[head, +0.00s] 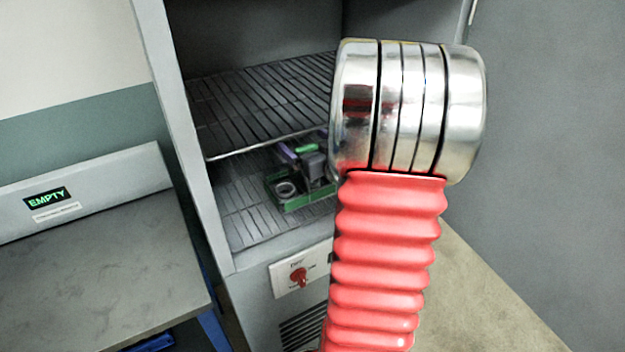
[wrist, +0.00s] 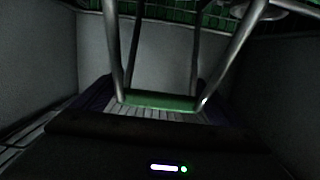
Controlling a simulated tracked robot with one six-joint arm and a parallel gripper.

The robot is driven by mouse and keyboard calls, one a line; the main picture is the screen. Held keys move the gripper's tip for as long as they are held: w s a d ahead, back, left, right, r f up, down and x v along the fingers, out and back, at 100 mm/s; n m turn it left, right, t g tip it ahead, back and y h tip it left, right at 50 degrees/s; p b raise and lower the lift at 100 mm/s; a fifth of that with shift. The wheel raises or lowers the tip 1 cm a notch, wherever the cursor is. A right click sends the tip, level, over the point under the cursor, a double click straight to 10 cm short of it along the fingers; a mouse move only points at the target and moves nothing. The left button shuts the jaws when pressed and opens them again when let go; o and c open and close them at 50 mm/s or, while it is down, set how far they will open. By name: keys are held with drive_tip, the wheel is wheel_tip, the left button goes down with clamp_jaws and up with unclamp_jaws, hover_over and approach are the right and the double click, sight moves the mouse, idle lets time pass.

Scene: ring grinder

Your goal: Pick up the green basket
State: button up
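The green basket (head: 300,199) is inside the open cabinet, at its lower level, in the head view. It has a ring-shaped metal part in it and a green grip bar on top. In the wrist view its green grip bar (wrist: 160,100) and thin metal handle rods stand in front of me, with green mesh along the top edge. My gripper (wrist: 155,108) is at the grip bar, its dark purple-edged sides showing to the left and right of it. The finger contact is too dark to make out. My arm hides the basket's right side in the head view.
A slatted rack (head: 255,100) lies close above the basket. The cabinet's left wall (head: 185,130) stands near. A red knob (head: 298,276) is on the panel below. A grey table (head: 100,265) with an EMPTY sign (head: 47,198) is at left, its top clear.

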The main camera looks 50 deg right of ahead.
drive_tip(key=shift+r, duration=0.1)
drive_tip(key=c, duration=1.7)
